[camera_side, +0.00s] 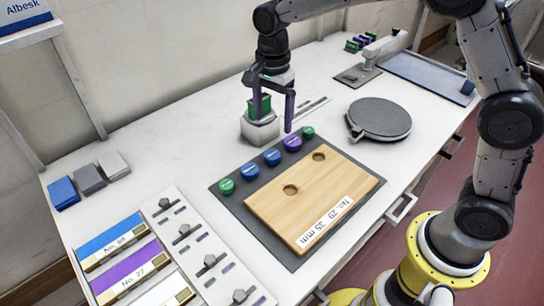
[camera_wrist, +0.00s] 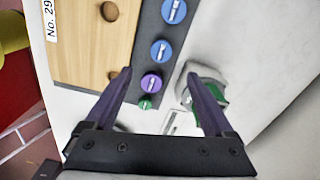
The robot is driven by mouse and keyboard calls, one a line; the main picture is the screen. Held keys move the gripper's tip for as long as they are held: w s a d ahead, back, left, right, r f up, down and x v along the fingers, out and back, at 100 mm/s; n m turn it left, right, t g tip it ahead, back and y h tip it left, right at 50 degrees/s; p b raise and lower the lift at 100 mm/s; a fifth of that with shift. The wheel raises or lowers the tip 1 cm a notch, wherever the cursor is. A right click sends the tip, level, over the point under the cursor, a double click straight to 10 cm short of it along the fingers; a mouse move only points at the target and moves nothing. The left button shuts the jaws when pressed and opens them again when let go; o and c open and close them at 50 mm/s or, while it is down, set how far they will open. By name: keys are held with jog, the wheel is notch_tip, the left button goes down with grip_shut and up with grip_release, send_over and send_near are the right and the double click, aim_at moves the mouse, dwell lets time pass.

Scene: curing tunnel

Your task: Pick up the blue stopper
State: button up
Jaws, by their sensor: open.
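Two blue stoppers stand on the dark mat along the wooden board's edge: one (camera_side: 250,171) beside a green stopper, the other (camera_side: 272,157) beside the purple one. Both show in the wrist view, one at the top edge (camera_wrist: 174,10) and one lower (camera_wrist: 162,50). My gripper (camera_side: 273,122) is open, with its purple fingers pointing down, on the far side of the stopper row. In the wrist view its fingertips (camera_wrist: 158,75) frame the purple stopper (camera_wrist: 152,82), apparently well above it. Nothing shows held in it.
A grey block with a green part on top (camera_side: 260,130) stands close to my fingers, partly hidden by one. The wooden board (camera_side: 325,195) with two holes lies on the dark mat (camera_side: 290,256). A round grey plate (camera_side: 380,118) sits to the right. Labelled boxes (camera_side: 130,270) are at front left.

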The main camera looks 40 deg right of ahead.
aim_at(272, 154)
notch_tip(272, 154, down, 11)
jog(key=shift+w+a, duration=0.1)
grip_shut()
dwell(0.8)
jog(key=shift+r, duration=0.1)
